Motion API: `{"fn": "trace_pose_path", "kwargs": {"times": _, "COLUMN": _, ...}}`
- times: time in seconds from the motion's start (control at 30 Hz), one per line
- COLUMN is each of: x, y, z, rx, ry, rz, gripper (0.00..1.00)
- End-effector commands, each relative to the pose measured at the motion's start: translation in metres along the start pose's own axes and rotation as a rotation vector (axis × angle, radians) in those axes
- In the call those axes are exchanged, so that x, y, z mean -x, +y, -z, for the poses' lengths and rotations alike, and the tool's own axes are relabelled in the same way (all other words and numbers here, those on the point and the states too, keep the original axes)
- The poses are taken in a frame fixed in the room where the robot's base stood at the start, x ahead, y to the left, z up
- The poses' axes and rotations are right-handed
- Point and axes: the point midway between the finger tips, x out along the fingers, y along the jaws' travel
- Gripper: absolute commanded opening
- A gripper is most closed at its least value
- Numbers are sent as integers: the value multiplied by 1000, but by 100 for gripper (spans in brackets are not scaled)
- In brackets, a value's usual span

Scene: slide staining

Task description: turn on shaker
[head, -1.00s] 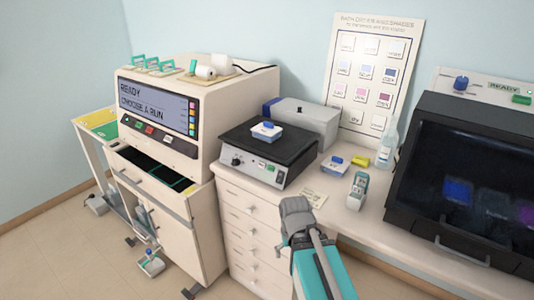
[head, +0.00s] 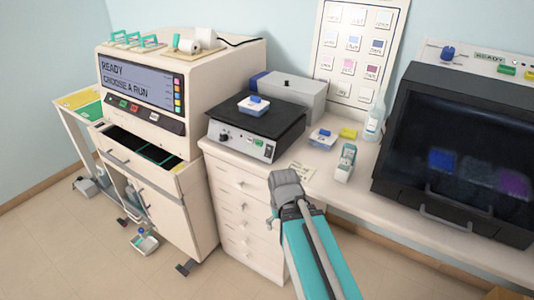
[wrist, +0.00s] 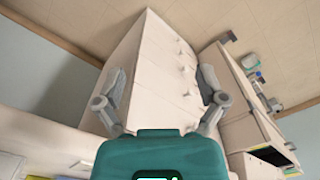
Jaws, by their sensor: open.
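The shaker (head: 262,128) is a low grey box with a black top plate on the white drawer cabinet. Its front panel has a dark knob (head: 224,138), a small display and a green switch (head: 258,143). A small white tub with a blue lid (head: 254,105) sits on its plate. My gripper (head: 286,180) is in front of the counter edge, lower right of the shaker and apart from it. In the wrist view my gripper (wrist: 161,85) has its fingers wide apart with nothing between them; the drawer cabinet (wrist: 155,75) lies beyond. The shaker is not identifiable there.
A staining machine (head: 180,95) with a lit screen stands left of the shaker. A grey box (head: 290,92) is behind it. A second blue-lidded tub (head: 322,138), a yellow block (head: 348,133), a bottle (head: 374,122) and a handheld device (head: 345,162) stand to the right. A dark-windowed cabinet (head: 440,95) is further right.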

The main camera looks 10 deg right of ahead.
Motion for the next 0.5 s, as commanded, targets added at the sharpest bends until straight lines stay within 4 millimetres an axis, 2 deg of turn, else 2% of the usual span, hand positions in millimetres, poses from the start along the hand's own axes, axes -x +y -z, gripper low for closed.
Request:
{"fn": "trace_pose_path", "kwargs": {"times": 0.03, "x": 1, "y": 0, "z": 1, "rx": 3, "ry": 2, "rz": -5, "gripper": 68}}
{"fn": "trace_pose_path", "kwargs": {"times": 0.07, "x": 1, "y": 0, "z": 2, "rx": 6, "ry": 4, "rz": -9, "gripper": 63}}
{"fn": "trace_pose_path", "kwargs": {"times": 0.27, "x": 7, "y": -1, "z": 14, "rx": 49, "ry": 28, "rz": -78, "gripper": 26}}
{"fn": "trace_pose_path", "kwargs": {"times": 0.4, "x": 15, "y": -2, "z": 29, "rx": 107, "ry": 63, "rz": -172, "gripper": 0}}
{"fn": "trace_pose_path", "kwargs": {"times": 0.5, "x": 24, "y": -4, "z": 44, "rx": 161, "ry": 97, "rz": -257, "gripper": 0}}
